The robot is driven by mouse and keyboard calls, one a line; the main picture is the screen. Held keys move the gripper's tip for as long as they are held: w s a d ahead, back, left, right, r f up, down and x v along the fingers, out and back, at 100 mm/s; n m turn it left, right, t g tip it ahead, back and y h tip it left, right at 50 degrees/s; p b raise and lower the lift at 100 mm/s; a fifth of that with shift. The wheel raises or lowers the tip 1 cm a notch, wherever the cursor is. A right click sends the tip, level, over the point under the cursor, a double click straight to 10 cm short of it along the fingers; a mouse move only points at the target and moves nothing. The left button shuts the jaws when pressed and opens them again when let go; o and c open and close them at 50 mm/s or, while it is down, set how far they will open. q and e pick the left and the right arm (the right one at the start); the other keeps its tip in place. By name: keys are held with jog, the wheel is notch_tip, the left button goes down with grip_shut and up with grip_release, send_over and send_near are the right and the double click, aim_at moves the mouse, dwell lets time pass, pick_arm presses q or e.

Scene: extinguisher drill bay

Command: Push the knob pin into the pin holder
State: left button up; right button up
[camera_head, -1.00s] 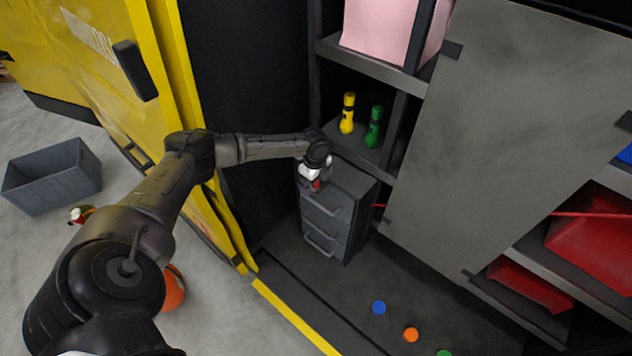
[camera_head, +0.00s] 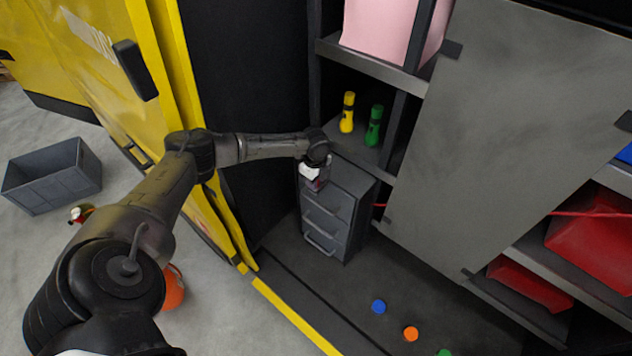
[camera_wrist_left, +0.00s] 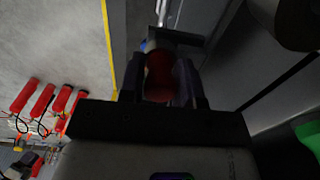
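My left gripper (camera_head: 315,184) is at the upper front of the small grey drawer cabinet (camera_head: 355,185). In the left wrist view its two dark fingers (camera_wrist_left: 159,82) lie on either side of a red rounded knob (camera_wrist_left: 158,72), which I take for the knob pin, and appear shut on it. A dark grey plate (camera_wrist_left: 178,37) shows just past the knob; it may be the pin holder, but I cannot tell. The pin's shaft is hidden, so I cannot tell whether it is in anything. My right gripper is in neither view.
A yellow (camera_head: 347,113) and a green flashlight (camera_head: 374,126) stand on the shelf above the cabinet. A large grey panel (camera_head: 505,140) is at the right. Blue (camera_head: 378,307) and orange discs (camera_head: 411,334) lie on the bay floor. Several red extinguishers (camera_wrist_left: 42,103) stand at the left of the wrist view.

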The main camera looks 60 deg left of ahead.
pick_arm(q)
grip_shut()
jog(key=shift+r, duration=0.15)
jog(key=shift+r+p, duration=2.75)
jog(key=shift+r, duration=0.1)
jog(key=shift+r, duration=0.15)
jog(key=shift+r, duration=1.85)
